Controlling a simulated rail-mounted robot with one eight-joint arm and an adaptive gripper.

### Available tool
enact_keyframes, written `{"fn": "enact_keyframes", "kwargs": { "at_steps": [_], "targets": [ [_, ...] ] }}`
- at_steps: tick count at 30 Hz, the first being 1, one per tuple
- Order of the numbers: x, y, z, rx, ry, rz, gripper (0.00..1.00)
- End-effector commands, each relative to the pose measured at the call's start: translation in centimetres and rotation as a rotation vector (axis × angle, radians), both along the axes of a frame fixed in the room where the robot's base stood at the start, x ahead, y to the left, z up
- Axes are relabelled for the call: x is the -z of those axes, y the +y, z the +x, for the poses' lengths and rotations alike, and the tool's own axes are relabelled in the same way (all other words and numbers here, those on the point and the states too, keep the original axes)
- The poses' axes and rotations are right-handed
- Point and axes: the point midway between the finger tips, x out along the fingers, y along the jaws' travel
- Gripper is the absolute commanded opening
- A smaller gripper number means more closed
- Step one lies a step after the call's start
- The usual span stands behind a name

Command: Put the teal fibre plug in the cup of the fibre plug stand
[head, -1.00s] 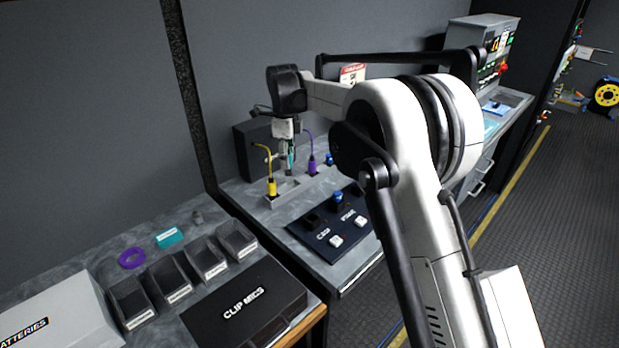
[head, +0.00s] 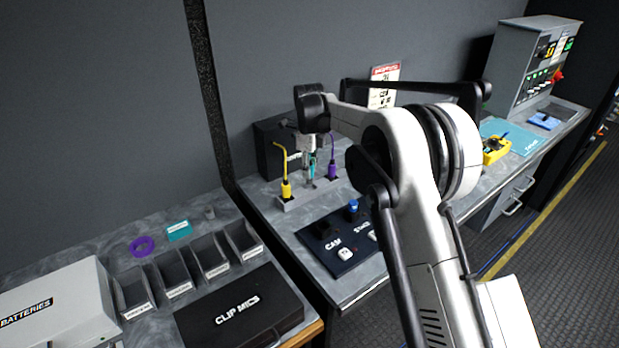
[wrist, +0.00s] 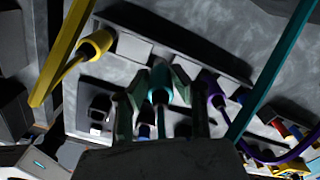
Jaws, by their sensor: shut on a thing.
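My gripper (head: 310,184) is shut on the teal fibre plug (wrist: 160,82), which sits between its two fingers in the wrist view. The fibre plug stand is a grey block (head: 288,205) on the counter. A yellow plug (head: 286,188) stands at its left end, and a purple plug (head: 333,171) stands to the right. My gripper is between these two plugs, over or at the stand's middle. The fingers hide the plug's tip and the cup below, so I cannot tell whether the tip is inside. The stand's rim also shows in the wrist view (wrist: 133,47).
The yellow cable (wrist: 62,55), teal cable (wrist: 272,72) and purple cable (wrist: 265,158) rise close around my gripper. A dark box (head: 272,140) stands behind. A dark control panel (head: 338,245) lies in front. Bins and a CLIP MICS case (head: 240,305) are at left.

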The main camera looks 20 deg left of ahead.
Motion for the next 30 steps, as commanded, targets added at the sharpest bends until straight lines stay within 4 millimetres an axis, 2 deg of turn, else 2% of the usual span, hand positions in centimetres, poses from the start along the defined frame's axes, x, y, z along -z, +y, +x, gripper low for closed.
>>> {"fn": "enact_keyframes", "kwargs": {
  "at_steps": [8,20,21,24,30],
  "targets": [
    [3.2,0.0,0.0,0.000,0.000,0.000,0.00],
    [3.8,0.0,0.0,0.000,0.000,0.000,0.00],
    [3.7,0.0,0.0,0.000,0.000,0.000,0.27],
    [3.7,0.0,0.0,0.000,0.000,0.000,0.40],
    [3.7,0.0,0.0,0.000,0.000,0.000,0.41]
  ]
}}
